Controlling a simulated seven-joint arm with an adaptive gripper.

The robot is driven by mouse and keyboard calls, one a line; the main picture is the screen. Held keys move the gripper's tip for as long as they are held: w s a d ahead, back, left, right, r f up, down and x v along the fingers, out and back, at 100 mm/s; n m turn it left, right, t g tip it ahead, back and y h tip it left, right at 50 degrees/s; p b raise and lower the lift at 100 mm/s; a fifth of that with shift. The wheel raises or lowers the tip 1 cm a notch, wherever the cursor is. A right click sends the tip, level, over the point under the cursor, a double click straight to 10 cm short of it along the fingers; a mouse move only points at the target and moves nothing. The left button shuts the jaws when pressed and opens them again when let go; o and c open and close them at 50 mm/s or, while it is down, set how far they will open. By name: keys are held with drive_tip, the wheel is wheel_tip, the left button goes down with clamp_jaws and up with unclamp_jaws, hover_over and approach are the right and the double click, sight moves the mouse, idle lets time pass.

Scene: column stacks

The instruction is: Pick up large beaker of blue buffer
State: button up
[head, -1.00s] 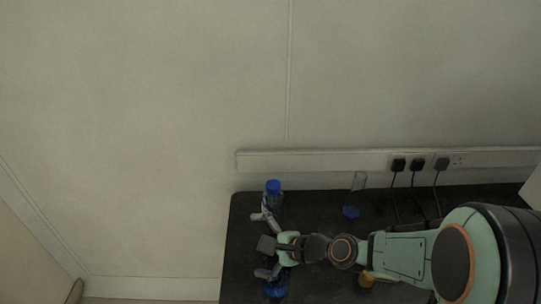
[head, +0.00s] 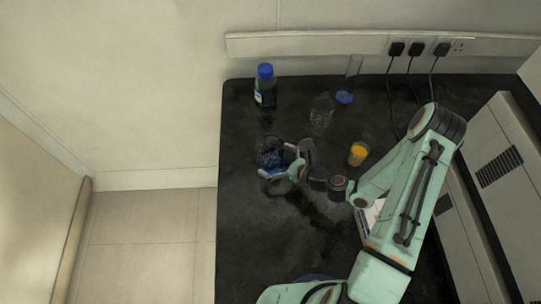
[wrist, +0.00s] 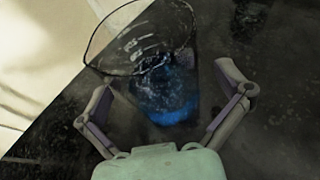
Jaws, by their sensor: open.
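The large beaker of blue buffer (head: 266,154) is a clear glass with dark blue liquid, standing near the left side of the black bench. In the wrist view the beaker (wrist: 165,90) appears upright, with its wide rim at the top of the picture and bright blue at its base. My gripper (head: 279,162) is open at the beaker. In the wrist view my gripper (wrist: 163,80) has one finger on each side of the glass, with a visible gap at the right finger. I cannot tell whether the left finger touches it.
A blue-capped bottle (head: 265,90) stands behind the beaker. A clear flask (head: 321,114), a tall cylinder with blue liquid (head: 346,90) and an orange-filled beaker (head: 358,154) stand to the right. Cables hang from wall plugs (head: 416,48). A grey machine (head: 505,160) fills the right side.

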drive_tip(key=shift+w+a+f, duration=0.25)
drive_tip(key=shift+w+a, duration=0.15)
drive_tip(key=c, duration=1.2)
drive_tip(key=shift+c, duration=0.2)
drive_tip(key=shift+r, duration=0.15)
